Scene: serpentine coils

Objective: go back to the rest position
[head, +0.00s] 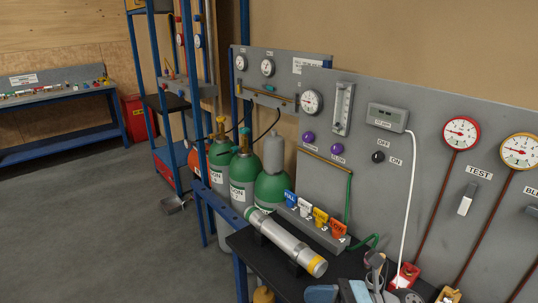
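No arm of mine clearly shows coming in from the left or the right. The task names no object of its own.
A dark bench (268,270) at lower right holds a silver cylinder (285,240) with a yellow band, lying on supports. Coloured tags (320,216) and a grey gauge panel (450,180) stand behind. Green gas bottles (243,170) stand beyond the bench. Open floor (90,230) lies left.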

